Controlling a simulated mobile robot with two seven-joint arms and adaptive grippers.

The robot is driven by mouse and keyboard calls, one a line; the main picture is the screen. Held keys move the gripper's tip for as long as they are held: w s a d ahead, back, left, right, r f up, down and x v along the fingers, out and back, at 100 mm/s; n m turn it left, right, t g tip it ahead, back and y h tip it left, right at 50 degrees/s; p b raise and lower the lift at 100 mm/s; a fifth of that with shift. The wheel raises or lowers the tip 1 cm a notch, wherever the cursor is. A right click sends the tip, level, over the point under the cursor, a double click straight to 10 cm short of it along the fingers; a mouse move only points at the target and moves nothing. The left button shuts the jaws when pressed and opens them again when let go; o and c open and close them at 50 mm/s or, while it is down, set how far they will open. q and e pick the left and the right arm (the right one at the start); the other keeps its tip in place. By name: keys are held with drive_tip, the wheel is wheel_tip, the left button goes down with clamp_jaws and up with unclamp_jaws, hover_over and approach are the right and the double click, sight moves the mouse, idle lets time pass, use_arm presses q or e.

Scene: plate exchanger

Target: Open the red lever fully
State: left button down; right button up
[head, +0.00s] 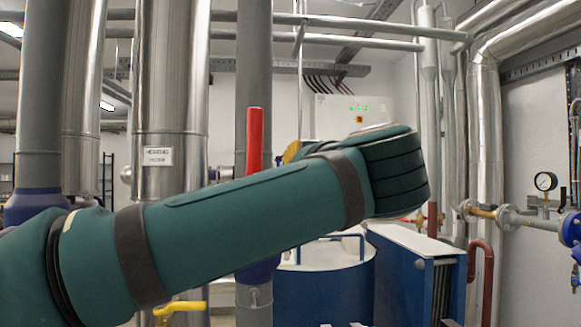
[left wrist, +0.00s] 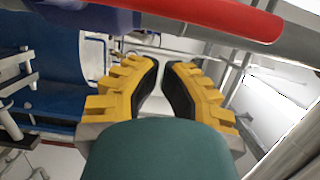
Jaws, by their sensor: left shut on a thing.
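The red lever (head: 255,139) stands upright in front of a grey vertical pipe in the head view. In the left wrist view the red lever (left wrist: 225,14) runs across the top, its rounded end to the right. My left gripper (left wrist: 164,70) has yellow fingers with black pads, drawn close together with a narrow gap. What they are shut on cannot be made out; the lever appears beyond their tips. In the head view my left arm hides most of the gripper; a bit of yellow (head: 291,152) shows just right of the lever. My right gripper is not in view.
A yellow handle (head: 181,308) is low at the left. A blue tank (head: 322,291) and a blue plate exchanger (head: 405,274) stand at the right. A pressure gauge (head: 545,182) is on the right wall. Steel pipes (head: 172,75) rise at the left.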

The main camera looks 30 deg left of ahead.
use_arm(q)
drive_tip(key=w+d+v, duration=0.1)
drive_tip(key=v, duration=0.9)
drive_tip(key=w+d+f+m+h, duration=0.3)
drive_tip(key=w+f, duration=0.2)
drive_tip(key=f, duration=0.4)
drive_tip(key=w+d+f+m+h, duration=0.25)
drive_tip(key=w+f, duration=0.35)
drive_tip(key=f, duration=0.4)
wheel_tip(320, 180, down, 22)
drive_tip(key=w+d+m+g+h, duration=0.2)
drive_tip(key=g+h, duration=0.3)
drive_tip(key=s+d+f+n+g+h, duration=0.1)
drive_tip(key=s+f+n+g+h, duration=0.35)
drive_tip(key=f, duration=1.05)
drive_tip(key=s+f+n+g+h, duration=0.2)
drive_tip(key=s+f+n, duration=0.3)
drive_tip(key=s+f, duration=0.65)
drive_tip(key=s+a+f+n, duration=0.3)
drive_tip(key=a+f+n, duration=0.1)
drive_tip(key=f+n, duration=0.3)
wheel_tip(320, 180, down, 3)
drive_tip(key=shift+s+a+r+n+t+p, duration=0.15)
drive_tip(key=shift+s+r+n+t+p, duration=0.15)
drive_tip(key=shift+t+p, duration=0.15)
